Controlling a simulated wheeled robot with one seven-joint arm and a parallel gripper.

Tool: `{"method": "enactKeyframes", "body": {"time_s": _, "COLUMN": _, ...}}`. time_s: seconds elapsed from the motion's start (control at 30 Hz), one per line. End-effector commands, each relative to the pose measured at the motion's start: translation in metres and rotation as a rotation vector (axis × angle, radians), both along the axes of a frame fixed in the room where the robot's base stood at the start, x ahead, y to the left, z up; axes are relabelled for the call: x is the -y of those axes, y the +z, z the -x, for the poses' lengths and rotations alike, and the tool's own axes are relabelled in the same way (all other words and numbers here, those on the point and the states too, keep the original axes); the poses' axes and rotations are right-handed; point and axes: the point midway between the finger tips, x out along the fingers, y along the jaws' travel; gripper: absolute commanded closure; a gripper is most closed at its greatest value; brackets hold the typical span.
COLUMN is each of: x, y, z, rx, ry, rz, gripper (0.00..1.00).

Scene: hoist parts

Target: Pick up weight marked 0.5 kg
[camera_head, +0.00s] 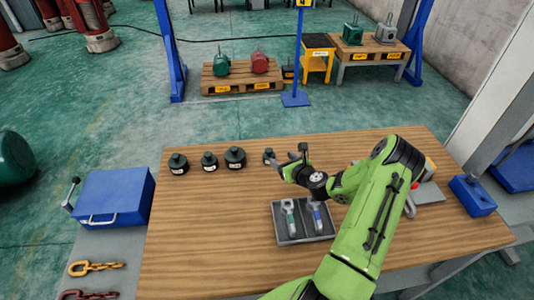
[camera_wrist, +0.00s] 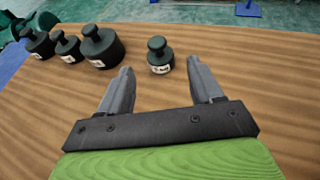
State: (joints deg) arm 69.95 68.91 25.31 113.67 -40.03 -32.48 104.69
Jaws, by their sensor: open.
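Several black knobbed weights with white labels stand in a row on the wooden table. In the head view they are the far-left weight (camera_head: 178,164), a second weight (camera_head: 209,161), a larger third weight (camera_head: 235,158) and a small weight (camera_head: 268,156) nearest my gripper (camera_head: 291,160). The wrist view shows the small weight (camera_wrist: 160,56) apart from the large weight (camera_wrist: 101,46) and two others (camera_wrist: 67,47) (camera_wrist: 37,43). My gripper (camera_wrist: 163,82) is open and empty, its fingers pointing toward the small weight, which stands just beyond the fingertips. The label markings are too small to read.
A grey tray (camera_head: 282,238) with two tools lies on the table (camera_head: 200,255) in front of my arm. A blue box (camera_head: 112,198) stands at the left, chains (camera_head: 95,267) below it. A blue block (camera_head: 472,196) is at the right. The table's left front is clear.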

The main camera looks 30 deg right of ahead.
Motion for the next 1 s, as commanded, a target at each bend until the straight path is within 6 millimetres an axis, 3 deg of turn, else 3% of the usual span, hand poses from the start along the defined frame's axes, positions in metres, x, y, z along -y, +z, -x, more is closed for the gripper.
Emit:
{"method": "enactKeyframes", "body": {"time_s": 0.1, "x": 0.001, "y": -0.011, "z": -0.028, "rx": 0.001, "ry": 0.004, "rz": 0.003, "gripper": 0.35}}
{"method": "enactKeyframes", "body": {"time_s": 0.5, "x": 0.002, "y": -0.037, "z": -0.086, "rx": 0.000, "ry": 0.005, "rz": 0.003, "gripper": 0.35}}
{"method": "enactKeyframes", "body": {"time_s": 0.8, "x": 0.004, "y": -0.041, "z": -0.097, "rx": -0.002, "ry": 0.003, "rz": 0.003, "gripper": 0.35}}
{"method": "enactKeyframes", "body": {"time_s": 0.83, "x": 0.004, "y": -0.041, "z": -0.096, "rx": -0.002, "ry": 0.003, "rz": 0.003, "gripper": 0.36}}
{"method": "enactKeyframes", "body": {"time_s": 1.0, "x": 0.004, "y": -0.041, "z": -0.096, "rx": -0.002, "ry": 0.004, "rz": 0.002, "gripper": 0.63}}
